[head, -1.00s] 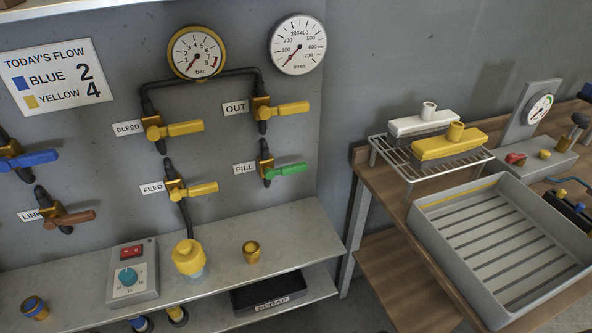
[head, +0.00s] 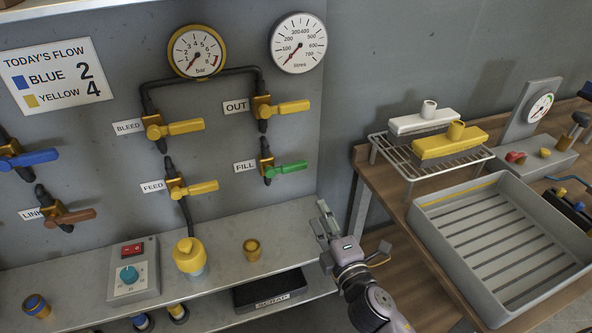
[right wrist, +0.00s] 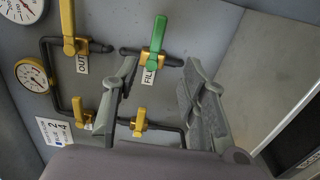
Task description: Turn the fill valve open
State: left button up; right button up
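The fill valve has a green lever handle (head: 288,168) on a short vertical pipe, and the lever points right, across the pipe. Its FILL label (head: 245,167) is to its left. My right gripper (head: 322,220) is in front of the shelf's right end, below and to the right of the green lever, and touches nothing. In the right wrist view, the green lever (right wrist: 154,42) shows ahead, between and beyond the fingertips. The fingers (right wrist: 163,75) are spread apart and empty. My left gripper is not in view.
Yellow levers sit close by: OUT (head: 290,107) above, FEED (head: 200,188) and BLEED (head: 185,128) to the left. A yellow feed fitting (head: 188,256) and a small brass cup (head: 252,250) stand on the shelf. A grey tray (head: 440,205) is on the bench at right.

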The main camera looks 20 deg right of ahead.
aim_at(295, 169)
jog(key=w, duration=0.5)
jog(key=w+p, duration=0.1)
jog(key=w, duration=1.1)
jog(key=shift+w+a+r+p, duration=0.1)
jog(key=shift+w+a+p, duration=0.1)
jog(key=shift+a+p, duration=0.2)
grip_shut()
